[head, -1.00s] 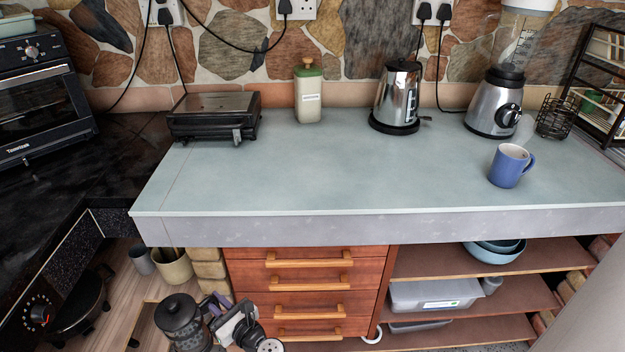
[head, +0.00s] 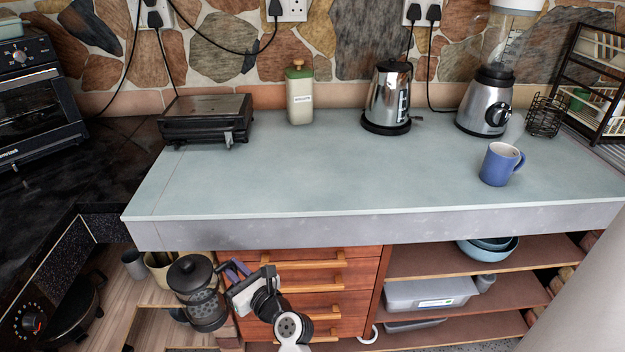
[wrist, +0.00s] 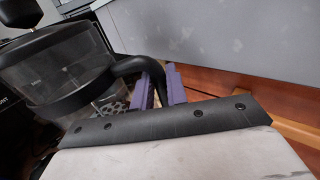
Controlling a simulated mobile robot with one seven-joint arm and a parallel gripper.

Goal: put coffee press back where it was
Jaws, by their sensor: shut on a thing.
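The coffee press (head: 196,290) is dark with a clear body, and it is held upright in front of the cabinet at the lower left of the head view. In the wrist view the coffee press (wrist: 62,68) fills the left side, with its black handle curving to the right. My gripper (head: 236,270) has purple fingers and is shut on the handle. The fingers also show in the wrist view (wrist: 160,88), on either side of the handle. The press is below the level of the pale green countertop (head: 330,175).
On the counter stand a black grill (head: 207,119), a labelled canister (head: 299,95), a kettle (head: 388,95), a blender (head: 486,100) and a blue mug (head: 499,164). A dark oven (head: 38,100) stands left.

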